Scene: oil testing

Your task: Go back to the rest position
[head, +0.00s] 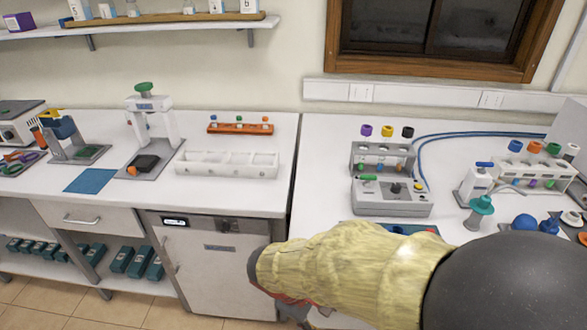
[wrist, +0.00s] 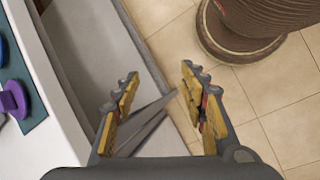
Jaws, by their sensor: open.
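My gripper (wrist: 158,85) shows in the wrist view with its two yellow-padded fingers spread wide and nothing between them. It points down past the edge of a white counter (wrist: 62,95), over a grey lower surface and the tiled floor. In the head view my arm, in a yellow sleeve, reaches across the lower right in front of the counter; the gripper's fingers are hidden there.
The white counters bear a white rack (head: 227,170), an orange rack (head: 240,128), a press-like device (head: 150,125) and a grey test unit (head: 390,195). Several small parts crowd the right counter. A brown round object (wrist: 240,30) stands on the floor. Tiled floor beside it is clear.

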